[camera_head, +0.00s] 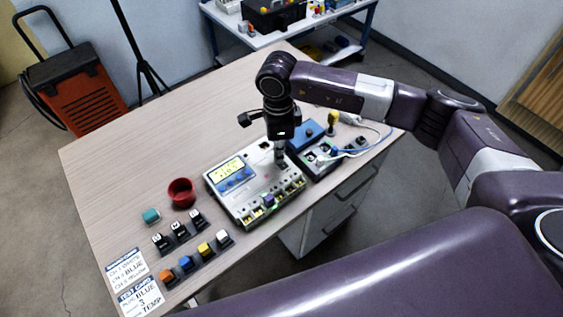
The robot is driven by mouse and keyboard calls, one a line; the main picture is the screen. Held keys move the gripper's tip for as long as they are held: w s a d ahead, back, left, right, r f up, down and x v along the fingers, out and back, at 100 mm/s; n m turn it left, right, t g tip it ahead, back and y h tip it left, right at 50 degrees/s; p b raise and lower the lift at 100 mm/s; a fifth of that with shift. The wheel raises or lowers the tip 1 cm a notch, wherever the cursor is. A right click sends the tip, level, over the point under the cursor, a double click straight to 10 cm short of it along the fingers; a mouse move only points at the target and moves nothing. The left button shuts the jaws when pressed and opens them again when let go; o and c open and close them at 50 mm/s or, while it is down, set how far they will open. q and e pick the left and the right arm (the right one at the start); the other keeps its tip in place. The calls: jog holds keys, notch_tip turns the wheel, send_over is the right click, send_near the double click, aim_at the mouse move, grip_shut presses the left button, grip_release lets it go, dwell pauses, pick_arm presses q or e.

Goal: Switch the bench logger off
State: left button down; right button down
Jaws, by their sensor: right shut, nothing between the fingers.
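The bench logger (223,196) is a pale box with a lit yellow-green display (231,169) and a row of sockets along its front edge. It sits near the middle of the table. A small purple piece (268,199) and a green glow show in that row. My right gripper (281,165) points down at the right part of the logger, shut and empty. Its fingertips are close to the logger's top face; I cannot tell whether they touch. The gripper hides part of that face, and I cannot make out a switch. My left gripper is not in view.
A blue box (308,133) and a dark socket block with white cables (323,156) stand right of the logger. The table's back left (150,135) is clear.

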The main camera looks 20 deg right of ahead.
jog(key=shift+f, duration=0.2)
jog(key=shift+r, duration=0.1)
jog(key=shift+r+p, duration=0.35)
jog(key=shift+r, duration=0.35)
jog(key=shift+r+p, duration=1.15)
jog(key=shift+r, duration=1.65)
jog(key=shift+f, duration=0.1)
